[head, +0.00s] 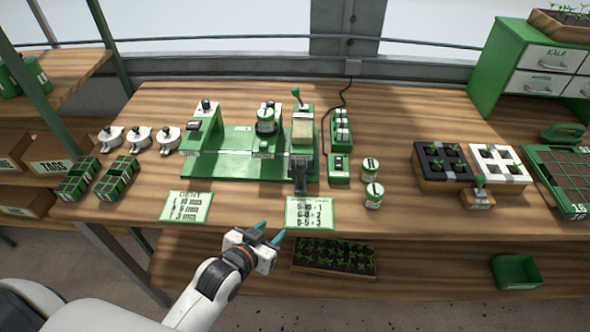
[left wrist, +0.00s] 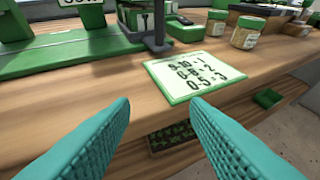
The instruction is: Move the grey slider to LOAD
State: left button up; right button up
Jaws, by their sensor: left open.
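The green seeder (head: 232,166) stands on the wooden table, with several stations along its base. A dark grey upright part (head: 301,176) at its front right may be the grey slider; it also shows in the left wrist view (left wrist: 158,28). I cannot make out a LOAD mark. A sign at the top left of the wrist view is cut off and seems to read SOW. My left gripper (head: 270,232) is open and empty in front of the table's front edge, below and left of the grey part and apart from it. My right gripper is not in view.
A number card (head: 309,213) lies near the front edge, and another card (head: 186,207) lies left of it. Two jars (head: 373,195) stand right of the seeder. A seedling tray (head: 334,258) sits on the lower shelf.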

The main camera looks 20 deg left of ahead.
aim_at(299, 168)
pick_arm(q)
jog(key=w+r+t+h, duration=0.2)
jog(key=w+r+t, duration=0.3)
jog(key=r, duration=0.3)
jog(key=p+x, duration=0.1)
jog(key=x, duration=1)
jog(key=shift+w+a+f+p, duration=0.1)
jog(key=shift+w+f+p, duration=0.05)
jog(key=shift+w+p, duration=0.25)
grip_shut()
